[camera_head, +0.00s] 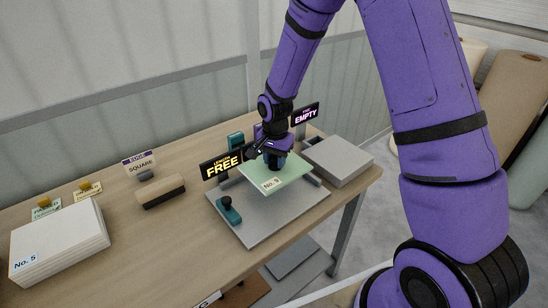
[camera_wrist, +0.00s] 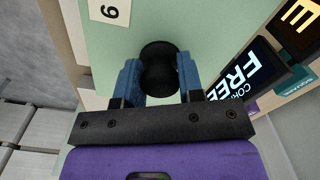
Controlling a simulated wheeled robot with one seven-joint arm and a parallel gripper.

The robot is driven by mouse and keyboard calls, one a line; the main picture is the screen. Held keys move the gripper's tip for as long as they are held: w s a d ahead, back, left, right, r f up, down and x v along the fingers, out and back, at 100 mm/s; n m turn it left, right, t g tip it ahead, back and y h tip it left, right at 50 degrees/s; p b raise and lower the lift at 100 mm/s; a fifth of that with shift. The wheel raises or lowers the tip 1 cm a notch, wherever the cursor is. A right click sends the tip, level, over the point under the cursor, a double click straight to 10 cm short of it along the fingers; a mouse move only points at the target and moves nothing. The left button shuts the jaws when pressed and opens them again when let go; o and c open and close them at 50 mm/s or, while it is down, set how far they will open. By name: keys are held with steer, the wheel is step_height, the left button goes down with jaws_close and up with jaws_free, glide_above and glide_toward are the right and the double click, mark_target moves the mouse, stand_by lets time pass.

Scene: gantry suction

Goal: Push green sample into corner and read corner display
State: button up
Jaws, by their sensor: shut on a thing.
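The green sample (camera_head: 290,172), a pale green plate labelled No. 9, is over the grey base plate (camera_head: 262,228). In the wrist view the green sample (camera_wrist: 215,25) fills the upper middle. My gripper (camera_head: 273,160) is shut on the black knob (camera_wrist: 160,65) on top of the sample, its blue fingers either side. The corner display (camera_wrist: 240,75) shows FREE in pale letters in the wrist view; its upper word is partly hidden. Another display (camera_head: 222,164) shows FREE in yellow, and one at the right (camera_head: 306,114) shows EMPTY in pink. Contact between sample and corner is hidden.
A teal clamp (camera_head: 229,212) sits on the base plate's left side. A grey box (camera_head: 340,158) stands to the right. A brown-and-black block (camera_head: 160,191), an EDGE SQUARE sign (camera_head: 139,163) and a white stack labelled No. 5 (camera_head: 62,245) are on the left.

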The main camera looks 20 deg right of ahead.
steer(key=shift+f, duration=0.1)
steer(key=shift+f, duration=2.8)
steer(key=shift+f, duration=0.55)
steer(key=shift+w+a, duration=0.1)
steer(key=shift+w, duration=0.35)
steer(key=o, duration=1.1)
steer(key=shift+s, duration=0.1)
